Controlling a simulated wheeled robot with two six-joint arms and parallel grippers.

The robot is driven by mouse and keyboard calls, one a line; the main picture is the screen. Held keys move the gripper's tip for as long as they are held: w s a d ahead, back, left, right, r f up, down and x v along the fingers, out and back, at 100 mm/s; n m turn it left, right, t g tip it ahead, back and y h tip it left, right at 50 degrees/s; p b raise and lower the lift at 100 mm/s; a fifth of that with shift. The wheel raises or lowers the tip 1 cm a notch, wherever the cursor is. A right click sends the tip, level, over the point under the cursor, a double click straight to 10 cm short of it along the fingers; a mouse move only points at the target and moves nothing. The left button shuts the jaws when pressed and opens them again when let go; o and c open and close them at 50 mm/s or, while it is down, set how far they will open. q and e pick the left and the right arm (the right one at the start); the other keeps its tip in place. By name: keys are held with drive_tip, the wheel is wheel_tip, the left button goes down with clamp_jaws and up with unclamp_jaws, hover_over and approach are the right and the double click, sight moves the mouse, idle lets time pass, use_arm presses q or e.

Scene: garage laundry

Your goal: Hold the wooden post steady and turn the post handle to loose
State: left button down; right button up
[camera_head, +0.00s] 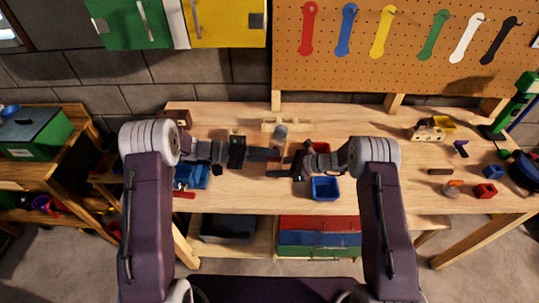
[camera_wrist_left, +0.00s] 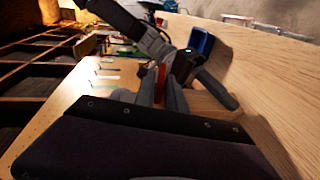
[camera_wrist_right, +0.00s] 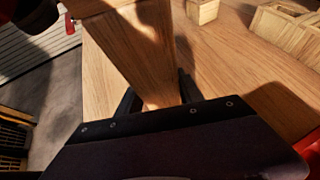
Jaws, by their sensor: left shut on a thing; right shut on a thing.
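The wooden post (camera_wrist_right: 148,50) stands large between the fingers of my right gripper (camera_wrist_right: 160,92) in the right wrist view, and these fingers are shut on it. In the head view my right gripper (camera_head: 283,172) comes in from the right at the middle of the bench. My left gripper (camera_head: 280,153) reaches in from the left, just above it. In the left wrist view my left gripper (camera_wrist_left: 162,85) is shut on a narrow red part (camera_wrist_left: 161,76); I cannot tell whether this is the post handle. A dark grey rounded rod (camera_wrist_left: 216,90) lies beside those fingers.
The wooden workbench (camera_head: 380,190) carries a blue bin (camera_head: 325,188) near the front, a blue object (camera_head: 191,176) at left, and a wooden block with holes (camera_head: 427,133) at right. A pegboard (camera_head: 410,60) with colored wrenches stands behind.

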use_arm(q)
drive_tip(key=shift+f+n+h, duration=0.15)
drive_tip(key=shift+n+h, duration=0.15)
drive_tip(key=shift+h, duration=0.4)
drive_tip(key=c, duration=1.5)
unclamp_jaws()
drive_tip(key=shift+c, duration=0.2)
drive_tip(key=s+a, duration=0.1)
drive_tip(key=a, duration=1.1)
drive_tip(key=shift+r, duration=0.3)
